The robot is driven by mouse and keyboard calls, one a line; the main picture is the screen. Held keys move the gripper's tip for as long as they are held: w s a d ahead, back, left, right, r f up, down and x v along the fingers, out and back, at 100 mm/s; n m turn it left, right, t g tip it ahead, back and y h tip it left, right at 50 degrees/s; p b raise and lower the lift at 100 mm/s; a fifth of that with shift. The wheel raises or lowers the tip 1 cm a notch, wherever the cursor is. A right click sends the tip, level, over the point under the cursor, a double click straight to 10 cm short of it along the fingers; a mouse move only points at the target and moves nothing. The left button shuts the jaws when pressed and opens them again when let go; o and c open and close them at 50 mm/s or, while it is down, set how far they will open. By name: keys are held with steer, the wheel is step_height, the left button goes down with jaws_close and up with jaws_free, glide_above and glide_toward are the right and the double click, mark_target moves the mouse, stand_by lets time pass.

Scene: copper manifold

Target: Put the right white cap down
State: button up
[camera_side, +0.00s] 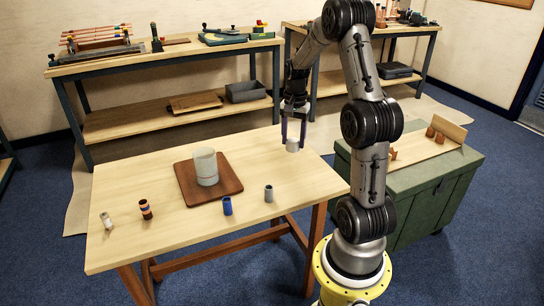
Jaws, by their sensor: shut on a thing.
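My gripper (294,128) points down over the right end of the wooden table (150,170). Its two fingers are shut on a small white cap (292,145), which sits between and just below the fingertips. The cap is at or very close to the table top near its right edge; I cannot tell whether it touches. Another small whitish piece (106,221) stands at the table's left end; I cannot tell whether it is a cap.
A large grey-white cylinder (205,167) stands on a brown board (228,184) mid-table. A banded copper piece (146,209), a blue piece (227,206) and a grey piece (268,194) stand along the front. A green chest (425,195) is at right. Table around the cap is clear.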

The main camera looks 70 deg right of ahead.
steer(key=w+d+f, duration=0.7)
steer(key=w+d, duration=0.2)
steer(key=w+d+f, duration=0.4)
steer(key=w+d, duration=0.1)
steer(key=shift+w+d+f, duration=0.1)
steer(key=shift+d+f, duration=0.05)
steer(key=shift+f, duration=0.2)
steer(key=shift+w+d+f, duration=0.15)
steer(key=shift+d+f, duration=0.05)
steer(key=shift+f, duration=1.6)
steer(key=shift+f, duration=0.2)
steer(key=o, duration=1.3)
